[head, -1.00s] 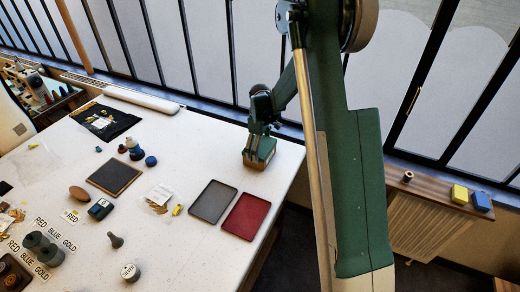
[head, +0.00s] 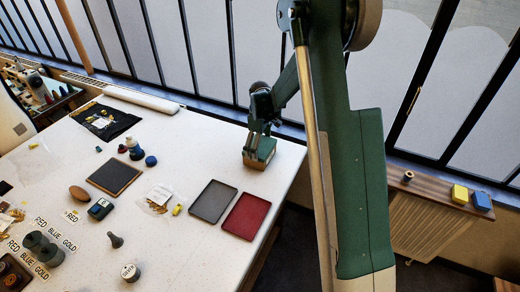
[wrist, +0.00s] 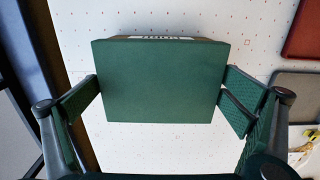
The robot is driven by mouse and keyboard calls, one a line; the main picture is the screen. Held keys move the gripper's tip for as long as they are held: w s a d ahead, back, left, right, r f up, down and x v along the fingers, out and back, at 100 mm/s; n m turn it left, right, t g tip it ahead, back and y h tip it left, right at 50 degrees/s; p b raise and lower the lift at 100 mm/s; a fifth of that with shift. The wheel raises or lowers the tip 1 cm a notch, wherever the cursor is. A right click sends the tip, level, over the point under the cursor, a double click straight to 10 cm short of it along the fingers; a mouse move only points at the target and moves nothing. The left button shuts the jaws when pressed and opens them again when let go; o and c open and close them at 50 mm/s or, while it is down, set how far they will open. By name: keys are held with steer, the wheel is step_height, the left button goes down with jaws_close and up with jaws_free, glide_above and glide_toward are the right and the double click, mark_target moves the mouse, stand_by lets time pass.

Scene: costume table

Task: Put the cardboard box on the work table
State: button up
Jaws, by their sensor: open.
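The cardboard box (head: 261,151) has a green top and brown sides. It sits on the white work table (head: 200,145), near the back right edge in the head view. My gripper (head: 258,138) is directly over it, pointing down. In the wrist view the box's green face (wrist: 160,80) fills the middle, with a white label partly showing on its far side. My gripper's fingers (wrist: 160,98) stand on the left and right sides of the box, very near its edges. The jaws are open; whether the pads touch the box I cannot tell.
A grey tray (head: 213,202) and a red tray (head: 245,216) lie in front of the box. A dark-topped board (head: 114,178), bottles and small items cover the table further left. The table's right edge is close to the box, and windows are behind.

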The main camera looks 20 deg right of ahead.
step_height(320, 180, up, 11)
steer(key=shift+b, duration=0.3)
stand_by(0.6)
steer(key=s+a+r+m+t, duration=0.2)
steer(key=s+a+r, duration=0.1)
steer(key=s+r, duration=0.6)
steer(key=s+a+r+m+t, duration=0.1)
steer(key=s+a+r+m, duration=0.1)
steer(key=s+r, duration=0.7)
steer(key=s+a+m+t, duration=0.2)
steer(key=s, duration=0.9)
steer(key=s+a+f+m+t, duration=0.1)
steer(key=s+m+t, duration=0.1)
steer(key=s, duration=1)
steer(key=shift+s+a+m, duration=0.2)
steer(key=shift+a+m, duration=0.2)
steer(key=shift+m, duration=0.1)
